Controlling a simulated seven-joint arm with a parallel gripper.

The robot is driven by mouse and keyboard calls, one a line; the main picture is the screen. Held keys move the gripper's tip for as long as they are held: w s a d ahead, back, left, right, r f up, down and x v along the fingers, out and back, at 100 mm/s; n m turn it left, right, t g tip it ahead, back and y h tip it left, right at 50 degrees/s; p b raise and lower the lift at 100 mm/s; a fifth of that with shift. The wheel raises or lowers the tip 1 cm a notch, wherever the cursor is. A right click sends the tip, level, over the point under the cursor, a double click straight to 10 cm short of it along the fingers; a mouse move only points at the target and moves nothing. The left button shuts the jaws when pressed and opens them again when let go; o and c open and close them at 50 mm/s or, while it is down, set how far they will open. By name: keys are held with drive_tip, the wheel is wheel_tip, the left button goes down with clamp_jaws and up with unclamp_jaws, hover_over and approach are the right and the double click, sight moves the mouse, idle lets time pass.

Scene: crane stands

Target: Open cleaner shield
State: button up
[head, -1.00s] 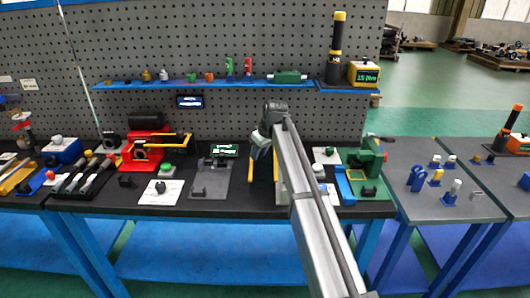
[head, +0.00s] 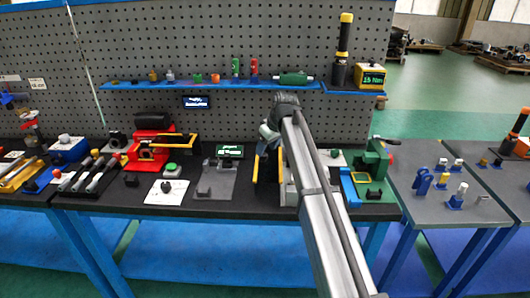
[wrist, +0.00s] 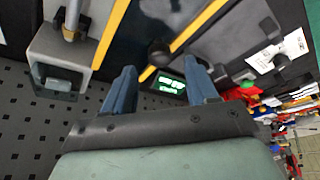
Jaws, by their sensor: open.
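What looks like the cleaner is a dark unit with yellow edge strips (head: 255,168) at the back of the bench, partly hidden behind my arm. In the wrist view, a dark panel between yellow strips (wrist: 206,25) carries a round black knob (wrist: 159,53); this may be the shield, but I cannot tell for sure. My gripper (wrist: 160,86) has its two blue fingers wide apart with nothing between them. The knob shows beyond the fingertips, in line with the gap and apparently apart from them. In the head view my gripper (head: 268,138) is above the unit, its fingers mostly hidden.
A grey housing with a metal cylinder (wrist: 60,62) is close beside the fingers in the wrist view. A lit green display (head: 230,151) and a grey fixture (head: 213,178) stand to the left. A green machine (head: 375,160) stands right. The pegboard (head: 230,50) rises behind.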

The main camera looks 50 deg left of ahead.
drive_tip(key=v, duration=1)
drive_tip(key=shift+d, duration=0.1)
